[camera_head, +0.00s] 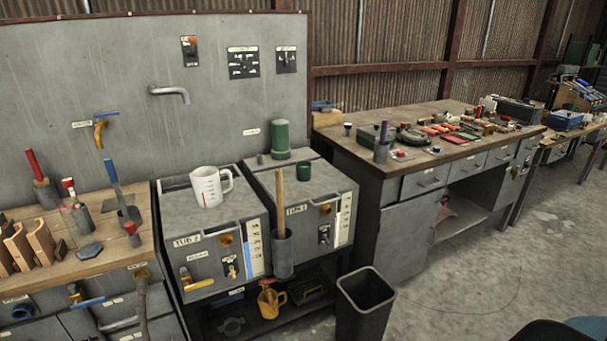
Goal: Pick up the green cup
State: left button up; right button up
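A white measuring jug (209,187) stands on the neighbouring tub unit to the left. A wooden-handled tool (280,205) stands upright in a holder before the tubs. A dark bin (365,300) is on the floor in front. A cluttered workbench (400,160) stands right.

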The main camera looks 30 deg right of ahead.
aim_at(304, 169)
jog(key=i+l+z, duration=0.1)
jog(key=i+l, duration=0.5)
jog(key=i, duration=0.15)
jog(key=z, duration=0.05)
